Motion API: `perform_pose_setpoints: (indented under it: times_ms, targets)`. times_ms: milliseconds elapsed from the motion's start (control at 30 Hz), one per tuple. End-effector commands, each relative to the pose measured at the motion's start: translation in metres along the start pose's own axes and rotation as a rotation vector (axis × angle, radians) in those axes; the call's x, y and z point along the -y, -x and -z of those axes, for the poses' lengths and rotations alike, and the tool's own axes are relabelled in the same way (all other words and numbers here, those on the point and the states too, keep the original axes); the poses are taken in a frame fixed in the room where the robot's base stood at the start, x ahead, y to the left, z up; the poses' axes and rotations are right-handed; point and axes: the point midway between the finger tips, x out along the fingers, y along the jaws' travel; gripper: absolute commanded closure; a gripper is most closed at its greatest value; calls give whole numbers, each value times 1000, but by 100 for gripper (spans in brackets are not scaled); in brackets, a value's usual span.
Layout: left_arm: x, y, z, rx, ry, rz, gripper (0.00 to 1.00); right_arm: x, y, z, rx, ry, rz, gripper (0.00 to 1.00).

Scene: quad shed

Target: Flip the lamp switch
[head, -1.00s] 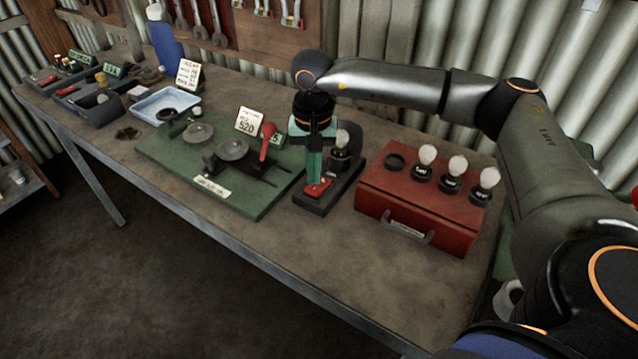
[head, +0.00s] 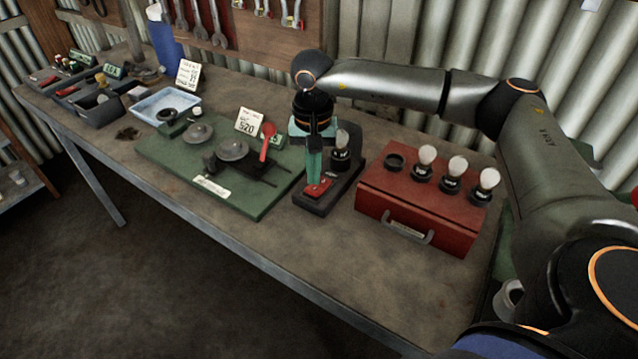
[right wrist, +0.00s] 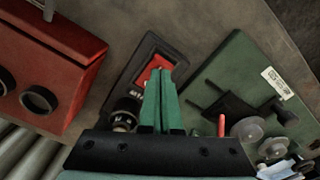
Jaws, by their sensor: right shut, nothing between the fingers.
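The lamp stand is a dark base (head: 337,196) with a bulb in a black socket (head: 341,158) at its back and a red rocker switch (head: 319,188) at its front. My right gripper (head: 314,182) points down over the base, its green fingers shut with nothing between them. The fingertips are at or just above the red switch; contact cannot be made out. In the right wrist view the closed fingertips (right wrist: 162,72) cover part of the red switch (right wrist: 152,79). The bulb looks unlit. My left gripper is not in view.
A red case (head: 418,214) with several bulbs on top stands close on the right. A green board (head: 262,206) with metal discs and a red-handled lever (head: 266,140) lies close on the left. The bench front is clear. A corrugated wall stands behind.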

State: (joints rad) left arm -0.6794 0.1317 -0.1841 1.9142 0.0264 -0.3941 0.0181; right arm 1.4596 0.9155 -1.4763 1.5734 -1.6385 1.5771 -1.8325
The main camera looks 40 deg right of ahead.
Motion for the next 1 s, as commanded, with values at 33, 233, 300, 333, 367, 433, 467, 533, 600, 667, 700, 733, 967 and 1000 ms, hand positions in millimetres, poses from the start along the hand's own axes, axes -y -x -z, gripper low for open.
perform_pose_setpoints:
  times_ms: [33, 233, 300, 333, 367, 433, 467, 533, 600, 667, 700, 733, 967, 1000]
  targets:
    - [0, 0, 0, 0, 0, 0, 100, 0, 0, 0, 0, 0, 0, 100]
    - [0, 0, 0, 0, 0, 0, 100, 0, 0, 0, 0, 0, 0, 100]
    - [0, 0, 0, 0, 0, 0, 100, 0, 0, 0, 0, 0, 0, 100]
    - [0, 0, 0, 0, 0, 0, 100, 0, 0, 0, 0, 0, 0, 100]
    - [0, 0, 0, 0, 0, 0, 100, 0, 0, 0, 0, 0, 0, 100]
    - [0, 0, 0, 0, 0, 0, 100, 0, 0, 0, 0, 0, 0, 100]
    - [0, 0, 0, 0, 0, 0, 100, 0, 0, 0, 0, 0, 0, 100]
    - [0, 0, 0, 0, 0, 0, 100, 0, -1, 0, 0, 0, 0, 100]
    - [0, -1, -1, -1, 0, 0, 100, 0, -2, 0, 0, 0, 0, 100]
    - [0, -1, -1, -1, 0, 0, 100, 0, -2, 0, 0, 0, 0, 100]
    - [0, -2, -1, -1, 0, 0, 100, 0, -3, 0, 0, 0, 0, 100]
    - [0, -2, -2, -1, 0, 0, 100, 0, -4, 0, 0, 0, 0, 100]
    - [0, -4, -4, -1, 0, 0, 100, 0, -7, 0, 0, 0, 0, 100]
    - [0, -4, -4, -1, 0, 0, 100, 0, -8, 0, 0, 0, 0, 100]
